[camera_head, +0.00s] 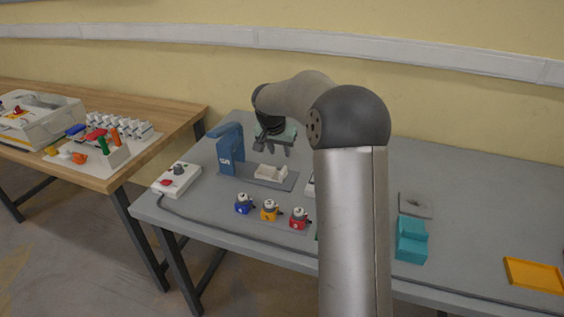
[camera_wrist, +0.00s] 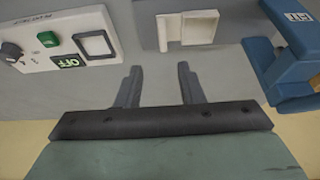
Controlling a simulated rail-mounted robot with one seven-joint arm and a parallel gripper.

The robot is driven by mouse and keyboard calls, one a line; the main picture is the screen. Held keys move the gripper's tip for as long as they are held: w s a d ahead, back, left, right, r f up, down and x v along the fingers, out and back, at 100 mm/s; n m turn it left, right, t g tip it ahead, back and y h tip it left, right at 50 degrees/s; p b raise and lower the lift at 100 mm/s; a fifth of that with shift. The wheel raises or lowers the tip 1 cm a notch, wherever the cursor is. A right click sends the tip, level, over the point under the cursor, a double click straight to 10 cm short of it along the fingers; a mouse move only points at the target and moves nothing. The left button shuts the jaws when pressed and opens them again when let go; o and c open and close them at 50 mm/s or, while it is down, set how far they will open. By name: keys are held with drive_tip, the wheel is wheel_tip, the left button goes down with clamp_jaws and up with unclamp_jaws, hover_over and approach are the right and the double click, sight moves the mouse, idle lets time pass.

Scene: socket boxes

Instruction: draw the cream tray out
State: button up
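The cream tray (camera_head: 271,173) sits on a grey base plate (camera_head: 284,184) beside the blue press-like device (camera_head: 230,150) in the head view. In the wrist view the cream tray (camera_wrist: 190,29) shows at the top, a little right of centre, with the blue device (camera_wrist: 285,50) to its right. My gripper (camera_head: 272,150) is above and just behind the tray in the head view, apart from it. In the wrist view the two fingers of my gripper (camera_wrist: 159,80) are spread apart with nothing between them.
A white panel box (camera_wrist: 65,40) with a green button and OFF label stands left of the tray in the wrist view. Blue (camera_head: 243,204), yellow (camera_head: 269,210) and red (camera_head: 299,218) units stand in front. A teal block (camera_head: 411,240) and orange tray (camera_head: 533,275) lie right.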

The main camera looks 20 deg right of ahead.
drive_tip(key=v, duration=0.6)
idle(0.3)
drive_tip(key=s+a+f+n+g+y, duration=0.1)
drive_tip(key=s+a, duration=0.4)
drive_tip(key=s, duration=0.7)
drive_tip(key=s+a+f+n+g+y, duration=0.1)
drive_tip(key=s+a+f+n, duration=0.3)
drive_tip(key=s, duration=0.8)
drive_tip(key=s+a+f+n+g+y+p, duration=0.1)
drive_tip(key=s+a+n, duration=0.3)
drive_tip(key=s, duration=0.9)
drive_tip(key=a+f, duration=0.1)
drive_tip(key=a, duration=0.1)
drive_tip(key=shift+a+f, duration=0.15)
drive_tip(key=shift+a, duration=0.25)
